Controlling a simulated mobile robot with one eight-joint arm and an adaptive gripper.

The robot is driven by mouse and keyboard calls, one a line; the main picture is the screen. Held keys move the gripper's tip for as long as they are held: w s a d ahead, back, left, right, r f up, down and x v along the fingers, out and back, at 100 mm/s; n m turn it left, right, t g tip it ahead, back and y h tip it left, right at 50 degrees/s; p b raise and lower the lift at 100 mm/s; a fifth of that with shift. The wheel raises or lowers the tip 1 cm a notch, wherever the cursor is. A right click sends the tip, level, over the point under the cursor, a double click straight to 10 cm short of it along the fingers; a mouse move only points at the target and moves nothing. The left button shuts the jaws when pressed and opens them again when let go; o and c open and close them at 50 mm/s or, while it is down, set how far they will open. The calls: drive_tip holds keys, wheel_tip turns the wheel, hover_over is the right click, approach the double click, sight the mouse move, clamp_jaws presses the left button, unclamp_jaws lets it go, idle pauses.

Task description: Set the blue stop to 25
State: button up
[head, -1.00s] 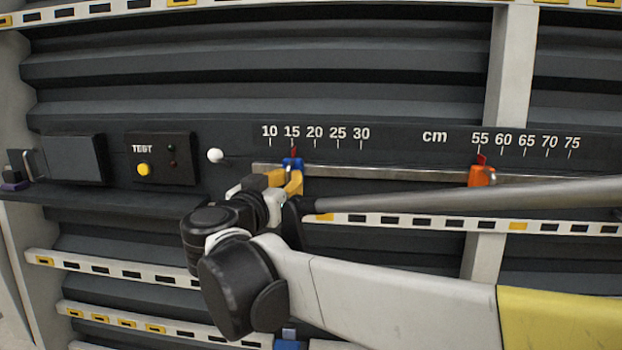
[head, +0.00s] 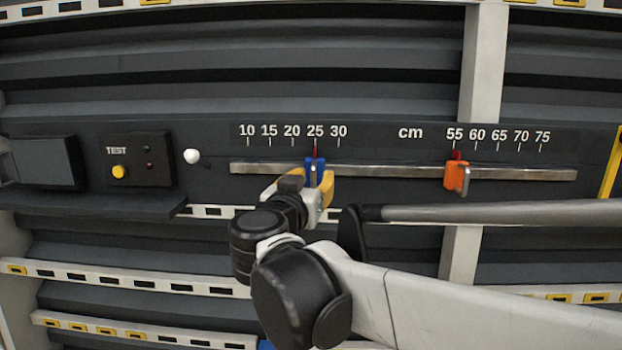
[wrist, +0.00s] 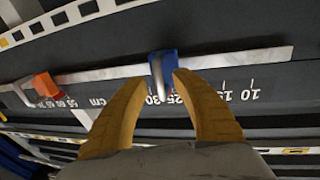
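The blue stop (head: 314,172) sits on a metal rail (head: 390,172) under a number scale. Its red pointer (head: 315,151) is at the 25 mark. In the wrist view the blue stop (wrist: 164,66) shows with a silver lever hanging from it. My gripper (head: 299,180) is just below and in front of the stop, with its yellow fingers spread. In the wrist view my gripper (wrist: 160,80) has a fingertip on each side of the lever. A gap shows on the left; the right fingertip is close to the stop, and contact is unclear.
An orange stop (head: 457,177) is on the same rail with its pointer at 55. A white ball knob (head: 191,156) and a TEST box (head: 136,159) with a yellow button are to the left. A dark ledge (head: 90,207) juts out below the box.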

drive_tip(key=v, duration=1.2)
drive_tip(key=s+d+f+g+b, duration=0.1)
drive_tip(key=d+f+g+b, duration=0.1)
drive_tip(key=d+f+b, duration=0.6)
drive_tip(key=s+d+f+n+g+b, duration=0.1)
drive_tip(key=d+f+g+b, duration=0.15)
drive_tip(key=f, duration=0.95)
drive_tip(key=s+d+f+g+b, duration=0.1)
drive_tip(key=d+f+g+b, duration=0.1)
drive_tip(key=d+f+b, duration=0.6)
drive_tip(key=s+d+f+g+y+b, duration=0.1)
drive_tip(key=s+f+b, duration=0.2)
drive_tip(key=f, duration=0.9)
drive_tip(key=s+d+f+n+g+y+b, duration=0.1)
drive_tip(key=s+f+b, duration=0.3)
drive_tip(key=f+b, duration=0.6)
drive_tip(key=s+d+f+n+g+y+b, duration=0.1)
drive_tip(key=s+f+y+b, duration=0.2)
drive_tip(key=f, duration=1.1)
drive_tip(key=s+b, duration=0.1)
drive_tip(key=b, duration=0.2)
drive_tip(key=shift+g, duration=0.35)
